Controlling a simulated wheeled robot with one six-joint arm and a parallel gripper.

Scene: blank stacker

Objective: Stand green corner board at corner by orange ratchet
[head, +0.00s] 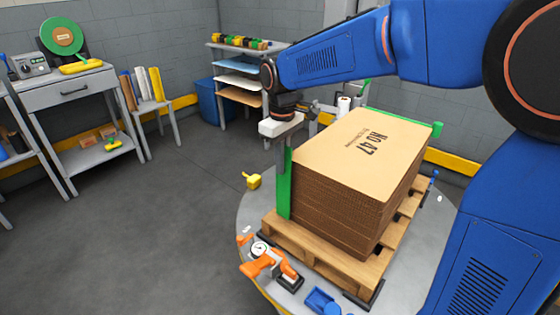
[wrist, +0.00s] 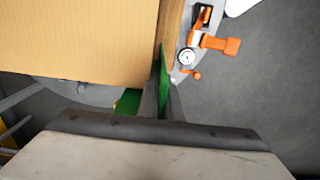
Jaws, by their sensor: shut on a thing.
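A green corner board (head: 285,185) stands upright at the near left corner of the cardboard stack (head: 345,205). My gripper (head: 281,165) is shut on its upper part. The board's foot is at the pallet deck; whether it presses against the stack is hard to tell. In the wrist view the green board (wrist: 163,72) runs along the stack's edge between my gripper's fingers (wrist: 163,100). The orange ratchet (head: 262,262) with a round dial lies on the turntable near that corner. It also shows in the wrist view (wrist: 215,42).
The stack rests on a wooden pallet (head: 325,262) on a round grey turntable (head: 252,212). Another green piece (head: 437,129) is at the stack's far right corner. A yellow tool (head: 253,181) and blue tool (head: 322,300) lie near the rim. Benches stand at the left.

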